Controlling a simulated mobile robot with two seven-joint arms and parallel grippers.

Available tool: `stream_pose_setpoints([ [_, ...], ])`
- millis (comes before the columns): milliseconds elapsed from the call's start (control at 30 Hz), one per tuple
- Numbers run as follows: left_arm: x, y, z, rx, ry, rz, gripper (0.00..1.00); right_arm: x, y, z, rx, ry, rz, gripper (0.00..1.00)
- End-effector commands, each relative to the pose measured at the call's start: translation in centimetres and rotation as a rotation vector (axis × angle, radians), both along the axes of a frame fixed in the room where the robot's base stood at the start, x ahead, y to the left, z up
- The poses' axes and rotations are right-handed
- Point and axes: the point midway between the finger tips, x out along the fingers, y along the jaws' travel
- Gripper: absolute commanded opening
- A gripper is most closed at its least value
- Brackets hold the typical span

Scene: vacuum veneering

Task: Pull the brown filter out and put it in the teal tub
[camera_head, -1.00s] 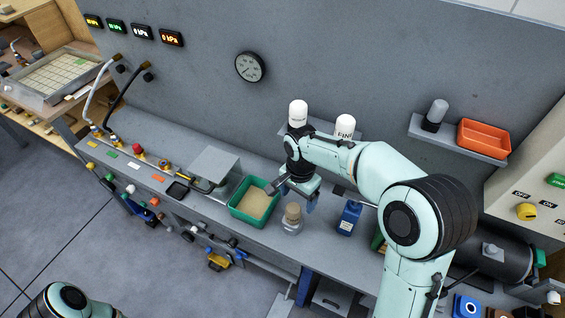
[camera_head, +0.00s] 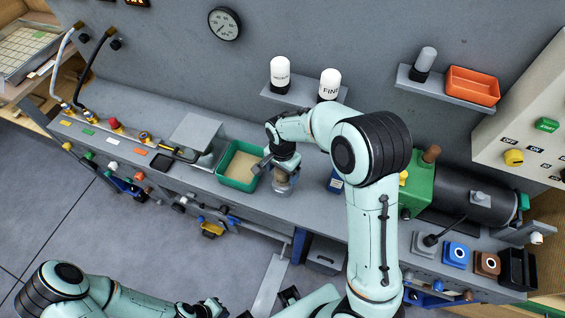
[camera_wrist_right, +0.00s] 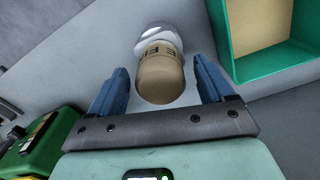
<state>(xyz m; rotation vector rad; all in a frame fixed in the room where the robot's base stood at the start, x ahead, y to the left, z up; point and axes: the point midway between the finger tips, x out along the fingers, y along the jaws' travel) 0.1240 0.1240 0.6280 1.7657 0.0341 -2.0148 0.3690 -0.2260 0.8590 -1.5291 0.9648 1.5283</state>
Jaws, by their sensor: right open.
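The brown filter (camera_wrist_right: 161,72) is a tan cylinder standing in a clear, round bowl (camera_wrist_right: 157,35) on the bench. In the right wrist view it lies between the two blue fingers of my right gripper (camera_wrist_right: 160,85), which is open with a gap on both sides. In the head view my right gripper (camera_head: 283,172) is over the clear bowl (camera_head: 281,185) and hides most of the filter. The teal tub (camera_head: 240,168) stands just left of it, with a tan bottom; its corner also shows in the right wrist view (camera_wrist_right: 282,72). My left arm is at the lower left; its gripper is not clearly visible.
A blue bottle (camera_head: 336,181) stands right of the filter, before a green and black pump (camera_head: 460,195). White-capped canisters (camera_head: 280,72) sit on a shelf behind. A grey plate (camera_head: 195,132) is left of the tub. An orange bin (camera_head: 473,86) is on the right shelf.

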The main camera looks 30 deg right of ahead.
Motion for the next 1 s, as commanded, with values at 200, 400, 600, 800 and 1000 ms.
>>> stream_pose_setpoints([
  [200, -0.05, 0.00, -0.09, 0.000, 0.000, 0.000, 0.00, -0.02, 0.00, -1.32, 0.001, 0.000, 0.000, 0.81],
  [400, -0.05, 0.00, -0.08, 0.000, 0.000, 0.000, 0.00, -0.01, 0.00, -1.37, 0.000, 0.000, 0.000, 0.81],
  [600, -0.05, 0.00, -0.08, 0.000, 0.000, 0.000, 0.00, -0.01, 0.00, -1.35, 0.000, 0.000, 0.000, 0.35],
  [800, -0.05, 0.00, -0.08, 0.000, 0.000, 0.000, 0.00, -0.02, 0.00, -1.35, 0.000, 0.000, 0.000, 0.19],
  [1000, 0.02, 0.01, 0.03, 0.000, 0.000, 0.000, 0.00, -0.01, 0.00, -1.18, 0.000, 0.000, 0.000, 0.15],
])
